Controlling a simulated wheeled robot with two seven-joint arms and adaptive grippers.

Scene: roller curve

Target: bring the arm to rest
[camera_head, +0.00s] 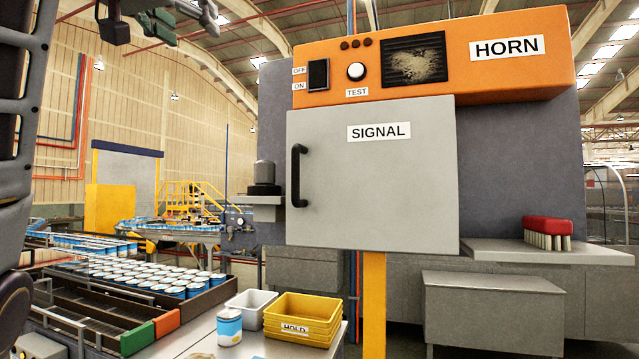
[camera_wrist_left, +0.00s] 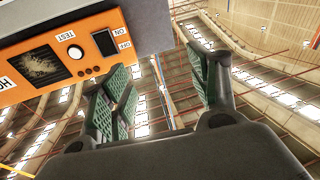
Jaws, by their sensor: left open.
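My left gripper (camera_head: 158,18) is raised at the top left of the head view, partly cut off by the frame's edge. The left wrist view shows its two green-padded fingers (camera_wrist_left: 165,80) spread apart with nothing between them. It is up and to the left of the orange HORN panel (camera_head: 432,62), clear of it. My left arm (camera_head: 18,100) runs up the left edge of the head view. My right gripper is out of view.
The grey SIGNAL door (camera_head: 385,190) with a black handle (camera_head: 297,176) is shut. Below stand a yellow HOLD bin (camera_head: 303,312), a white bin (camera_head: 250,305) and a blue-white can (camera_head: 229,327). Cans (camera_head: 135,275) fill a tray at left. A red-topped brush (camera_head: 548,230) lies on the right shelf.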

